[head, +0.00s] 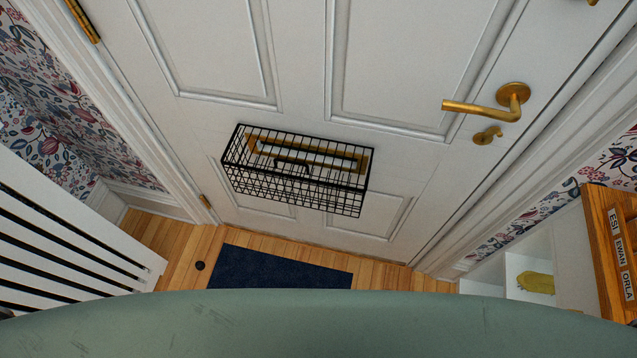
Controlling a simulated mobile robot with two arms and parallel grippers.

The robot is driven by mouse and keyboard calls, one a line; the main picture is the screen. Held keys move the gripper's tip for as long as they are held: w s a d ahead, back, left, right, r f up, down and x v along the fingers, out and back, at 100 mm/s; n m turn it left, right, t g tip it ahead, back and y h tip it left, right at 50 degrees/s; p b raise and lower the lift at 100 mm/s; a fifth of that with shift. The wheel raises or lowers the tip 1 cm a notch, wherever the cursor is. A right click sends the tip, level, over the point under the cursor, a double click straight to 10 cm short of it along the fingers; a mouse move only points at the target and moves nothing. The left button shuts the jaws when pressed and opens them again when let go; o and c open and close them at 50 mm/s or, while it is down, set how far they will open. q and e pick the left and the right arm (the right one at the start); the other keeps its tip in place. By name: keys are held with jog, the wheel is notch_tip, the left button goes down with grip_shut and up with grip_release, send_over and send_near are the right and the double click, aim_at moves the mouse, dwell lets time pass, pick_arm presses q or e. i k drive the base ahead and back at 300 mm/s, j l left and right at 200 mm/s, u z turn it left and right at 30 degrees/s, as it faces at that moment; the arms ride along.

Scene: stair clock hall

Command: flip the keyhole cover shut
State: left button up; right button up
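The keyhole cover (495,131) is a small brass piece on the white door (400,50), below the brass lever handle (485,107). It appears swung up to the right of its small round brass plate (481,139). The keyhole itself is too small to make out. Neither of my grippers is in view.
A black wire basket (300,185) hangs on the door over a brass letter slot (310,152). A dark blue mat (280,270) lies on the wooden floor. White slats (70,235) stand at left. A wooden rack with name labels (605,240) is at right.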

aim_at(494, 130)
jog(key=k+z, duration=0.1)
jog(key=z, duration=0.65)
jog(key=k+l+z, duration=0.1)
jog(key=z, duration=0.3)
jog(key=k+z, duration=0.1)
jog(key=z, duration=0.3)
